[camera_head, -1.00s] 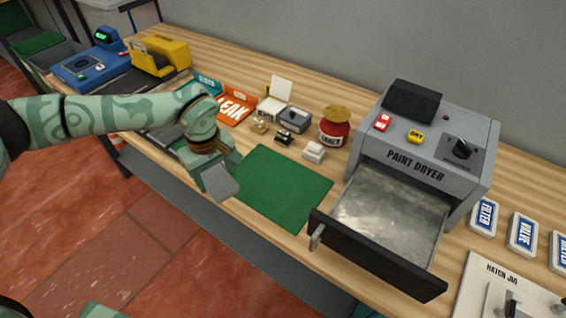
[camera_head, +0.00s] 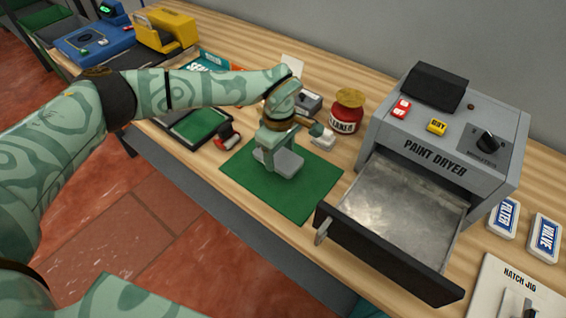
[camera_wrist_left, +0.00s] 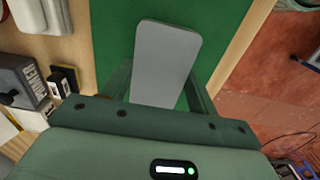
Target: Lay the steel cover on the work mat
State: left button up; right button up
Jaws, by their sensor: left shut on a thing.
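The steel cover (camera_head: 289,161) is a small flat grey plate with rounded corners. My left gripper (camera_head: 279,160) is shut on it and holds it over the green work mat (camera_head: 245,178). In the left wrist view the cover (camera_wrist_left: 166,60) sticks out from between the fingers, with the green mat (camera_wrist_left: 112,40) behind it. I cannot tell whether the cover touches the mat. My right gripper does not show.
The paint dryer (camera_head: 437,155) stands right of the mat with its drawer (camera_head: 400,212) pulled out close to the mat's right side. A red jar (camera_head: 346,113) and a white part (camera_head: 323,141) stand behind the mat. A dark tray with a green pad (camera_head: 203,124) lies to the left.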

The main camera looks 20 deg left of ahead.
aim_at(283, 157)
pick_arm(q)
jog(key=f, duration=0.1)
jog(key=f+b, duration=0.1)
jog(key=f, duration=0.2)
jog(key=shift+w+d, duration=0.1)
jog(key=shift+d, duration=0.25)
jog(key=shift+r, duration=0.1)
jog(key=o, duration=1.1)
notch_tip(283, 157, up, 11)
jog(key=p, duration=0.2)
jog(key=shift+r+p, duration=0.1)
jog(key=shift+p, duration=0.3)
jog(key=shift+r, duration=0.45)
